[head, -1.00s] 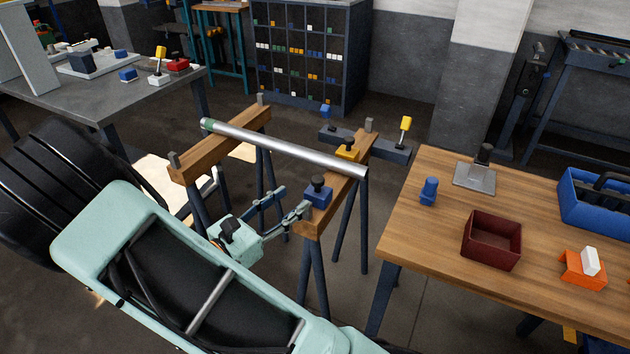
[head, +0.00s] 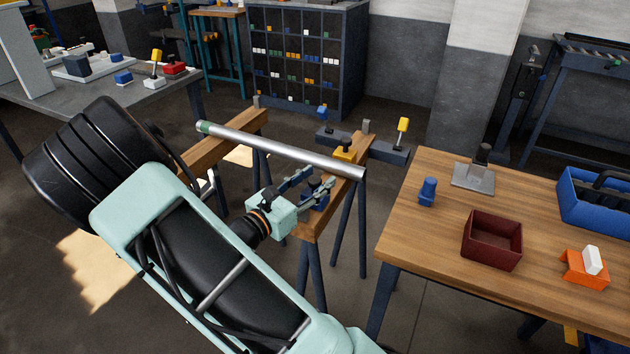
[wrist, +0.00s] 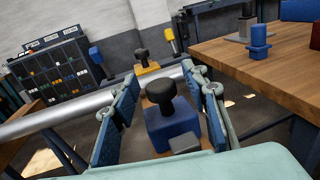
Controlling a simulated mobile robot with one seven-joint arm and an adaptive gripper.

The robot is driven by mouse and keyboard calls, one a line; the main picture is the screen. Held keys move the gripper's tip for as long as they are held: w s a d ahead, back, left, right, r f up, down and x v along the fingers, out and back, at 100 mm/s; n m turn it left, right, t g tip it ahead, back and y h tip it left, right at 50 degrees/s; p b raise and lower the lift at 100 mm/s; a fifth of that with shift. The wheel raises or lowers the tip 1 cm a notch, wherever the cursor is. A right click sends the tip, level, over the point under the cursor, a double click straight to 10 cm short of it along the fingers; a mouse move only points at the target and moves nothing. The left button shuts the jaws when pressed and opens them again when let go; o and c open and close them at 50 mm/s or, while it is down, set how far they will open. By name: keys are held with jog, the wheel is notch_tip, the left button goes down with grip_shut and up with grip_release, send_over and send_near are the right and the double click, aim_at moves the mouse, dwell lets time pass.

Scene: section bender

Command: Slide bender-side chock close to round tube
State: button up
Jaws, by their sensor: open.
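The round tube (head: 285,150), silver with a green end, lies across two wooden-topped trestles. On the right trestle (head: 309,232), a blue chock (wrist: 172,124) with a black knob stands on the near side of the tube, with a gap between them. A yellow chock (head: 343,152), also with a black knob, sits at the tube's far side; it shows in the wrist view (wrist: 147,69). My gripper (head: 314,182) is open at the blue chock. In the wrist view its fingers (wrist: 160,85) stand left and right of the blue chock; contact cannot be told. In the head view the fingers partly hide this chock.
A wooden bench (head: 425,235) to the right carries a dark red bin (head: 491,241), a blue peg-like part (head: 427,191) and a blue tote (head: 590,195). Short grey posts stand at the trestles' far ends. A grey table (head: 100,98) is at the left.

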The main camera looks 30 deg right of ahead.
jog(key=c, duration=0.9)
jog(key=shift+w+p+x, duration=0.15)
jog(key=shift+w+x, duration=0.05)
jog(key=shift+x, duration=0.65)
jog(key=shift+w+p+x, duration=0.15)
jog(key=shift+x, duration=0.75)
jog(key=shift+a, duration=0.3)
jog(key=o, duration=0.9)
jog(key=shift+s, duration=0.1)
jog(key=v, duration=1.2)
jog(key=shift+r, duration=0.1)
